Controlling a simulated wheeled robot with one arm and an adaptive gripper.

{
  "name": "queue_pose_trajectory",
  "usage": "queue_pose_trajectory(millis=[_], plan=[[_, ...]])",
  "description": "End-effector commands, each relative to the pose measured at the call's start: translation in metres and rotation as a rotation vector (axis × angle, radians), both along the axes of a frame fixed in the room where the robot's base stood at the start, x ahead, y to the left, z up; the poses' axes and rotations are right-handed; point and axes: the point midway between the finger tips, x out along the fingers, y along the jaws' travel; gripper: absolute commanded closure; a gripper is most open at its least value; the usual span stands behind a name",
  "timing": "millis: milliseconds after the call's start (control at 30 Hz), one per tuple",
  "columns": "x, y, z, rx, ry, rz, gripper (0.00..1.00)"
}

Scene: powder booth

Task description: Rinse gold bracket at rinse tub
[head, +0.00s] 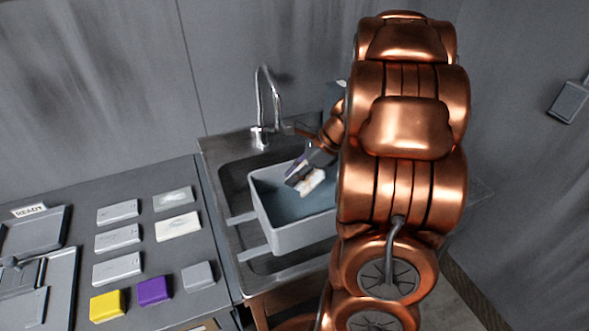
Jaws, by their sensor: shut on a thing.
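The rinse tub (298,237) is a light grey box with blue-grey liquid inside, set in the metal sink. My gripper (303,179) reaches in from the right and points down over the tub. It is shut on a small pale, cream-coloured piece (314,182), which may be the gold bracket; no clear gold colour shows. The piece is at or just above the liquid; I cannot tell whether it touches it. My copper-coloured arm hides the tub's right end.
A chrome tap (261,105) stands behind the tub. The left bench holds several pale blocks (118,239), a yellow block (107,306), a purple block (154,291), grey trays (36,233) and a "READY" sign (29,210). Walls close off the back and right.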

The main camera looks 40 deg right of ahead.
Motion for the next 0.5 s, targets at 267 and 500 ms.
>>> queue_pose_trajectory(millis=[267,500], plan=[[0.0,0.0,-0.026,-0.001,-0.001,-0.002,1.0],[0.0,0.0,-0.045,-0.002,-0.001,-0.001,1.0]])
